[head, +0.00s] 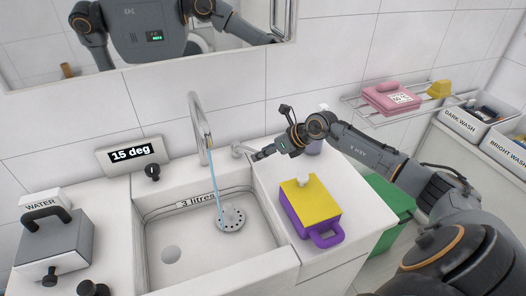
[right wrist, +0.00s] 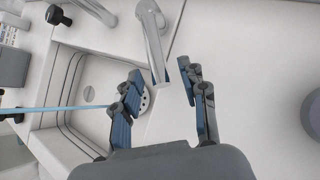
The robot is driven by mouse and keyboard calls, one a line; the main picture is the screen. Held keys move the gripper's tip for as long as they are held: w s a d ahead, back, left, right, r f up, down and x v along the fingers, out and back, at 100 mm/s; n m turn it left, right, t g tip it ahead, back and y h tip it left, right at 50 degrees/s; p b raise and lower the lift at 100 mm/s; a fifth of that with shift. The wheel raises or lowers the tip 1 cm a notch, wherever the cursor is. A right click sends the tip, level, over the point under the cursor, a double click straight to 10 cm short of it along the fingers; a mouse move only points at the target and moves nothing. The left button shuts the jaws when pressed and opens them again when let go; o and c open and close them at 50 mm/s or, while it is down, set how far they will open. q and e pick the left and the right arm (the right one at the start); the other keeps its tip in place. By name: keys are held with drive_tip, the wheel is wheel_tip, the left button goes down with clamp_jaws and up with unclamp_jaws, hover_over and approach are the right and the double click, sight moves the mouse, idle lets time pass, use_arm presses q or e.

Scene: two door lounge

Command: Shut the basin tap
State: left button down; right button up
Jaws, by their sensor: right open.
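The white basin (head: 165,222) has a tall chrome tap (head: 197,115) at its back. A thin blue stream of water (head: 215,185) runs from its spout onto the round drain (head: 231,218). A short chrome tap lever (head: 240,149) stands right of the spout; in the right wrist view the lever (right wrist: 152,38) reaches down between my fingers. My right gripper (head: 273,132) is open beside the lever, with one finger on each side in the wrist view (right wrist: 160,70). Contact with the lever cannot be told. My left gripper is not in view.
A purple and yellow box (head: 311,201) stands on the counter below my right arm. A wall rack with pink towels (head: 390,97) is behind my arm. A mirror (head: 50,45) hangs above.

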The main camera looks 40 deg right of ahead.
drive_tip(key=shift+w+a+f, duration=0.15)
drive_tip(key=shift+w+f, duration=0.05)
drive_tip(key=shift+f, duration=0.05)
clamp_jaws()
